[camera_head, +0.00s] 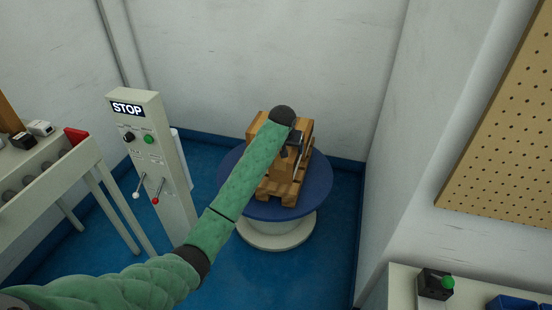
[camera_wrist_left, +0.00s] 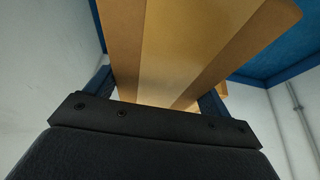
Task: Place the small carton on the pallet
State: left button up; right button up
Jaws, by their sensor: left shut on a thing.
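The wooden pallet (camera_head: 289,194) lies on a round dark blue turntable (camera_head: 318,185) in the head view. My left arm reaches across from the lower left, and my left gripper (camera_head: 293,152) is over the pallet, partly hidden by its wrist. In the left wrist view the small carton (camera_wrist_left: 185,50), brown with a paler lengthwise stripe, is between the two fingers. My left gripper is shut on it. In the head view the carton is hard to tell from the pallet, and whether it touches the slats cannot be told. My right gripper is not in view.
A grey control post (camera_head: 150,165) with a STOP sign, buttons and levers stands left of the turntable. A pale bench (camera_head: 60,165) is at the far left. Walls close in behind and right. A counter with a green-button box (camera_head: 434,285) is at lower right.

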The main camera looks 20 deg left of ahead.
pick_arm(q)
jog(key=shift+w+a+f, duration=0.1)
jog(key=shift+w+a, duration=0.05)
jog(key=shift+w, duration=0.2)
jog(key=w+a+f, duration=0.6)
jog(key=a+f, duration=0.3)
jog(key=f, duration=0.1)
jog(key=shift+a+f+b, duration=0.3)
jog(key=shift+b, duration=0.1)
jog(key=o, duration=1.4)
jog(key=shift+f, duration=0.15)
jog(key=shift+o, duration=0.6)
jog(key=shift+s, duration=0.1)
